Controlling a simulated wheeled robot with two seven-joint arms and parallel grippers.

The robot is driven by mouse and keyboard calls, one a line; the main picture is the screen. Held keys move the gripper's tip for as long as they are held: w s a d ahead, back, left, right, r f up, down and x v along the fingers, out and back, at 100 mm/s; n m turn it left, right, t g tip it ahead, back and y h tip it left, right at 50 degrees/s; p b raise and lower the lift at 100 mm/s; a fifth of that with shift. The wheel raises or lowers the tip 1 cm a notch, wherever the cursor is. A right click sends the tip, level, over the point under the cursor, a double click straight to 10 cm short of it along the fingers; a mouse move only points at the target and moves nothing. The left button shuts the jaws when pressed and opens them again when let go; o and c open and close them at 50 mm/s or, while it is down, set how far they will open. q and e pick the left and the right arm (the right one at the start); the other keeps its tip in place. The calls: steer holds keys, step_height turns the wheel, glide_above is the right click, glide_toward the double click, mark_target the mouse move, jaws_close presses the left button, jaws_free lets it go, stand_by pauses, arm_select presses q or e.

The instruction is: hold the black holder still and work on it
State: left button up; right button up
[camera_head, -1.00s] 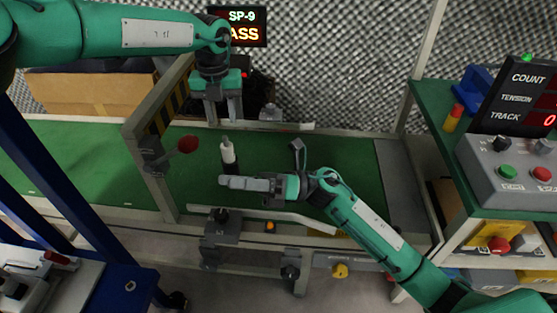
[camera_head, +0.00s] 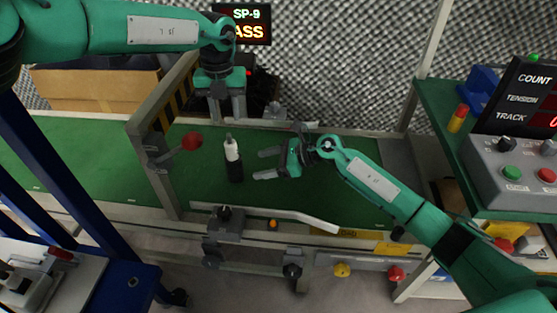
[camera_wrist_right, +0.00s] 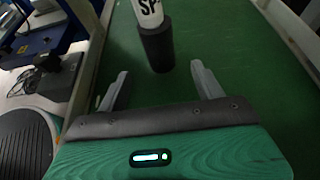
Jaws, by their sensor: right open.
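The black holder (camera_head: 235,172) stands on the green belt, with a white bottle-like piece (camera_head: 231,150) set in its top. In the right wrist view the black holder (camera_wrist_right: 157,48) is just beyond the fingertips, and the white piece (camera_wrist_right: 148,10) shows the letters "SP", cut off by the top edge. My right gripper (camera_head: 266,164) is open and empty, to the right of the holder with its fingers pointing at it. My left gripper (camera_head: 226,107) is higher in the picture, behind the holder. Its fingers point down, apart, with nothing visible between them.
A grey gate frame with a red ball-ended lever (camera_head: 191,141) stands left of the holder. A grey rail (camera_head: 290,216) and clamp block (camera_head: 225,226) line the belt's front edge. A control box (camera_head: 515,165) is at right. The belt between is clear.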

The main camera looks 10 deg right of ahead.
mark_target(239, 169)
steer(key=x, duration=0.8)
steer(key=shift+w+a, duration=0.1)
steer(key=shift+a, duration=0.2)
steer(key=shift+f, duration=0.1)
steer(key=c, duration=1.1)
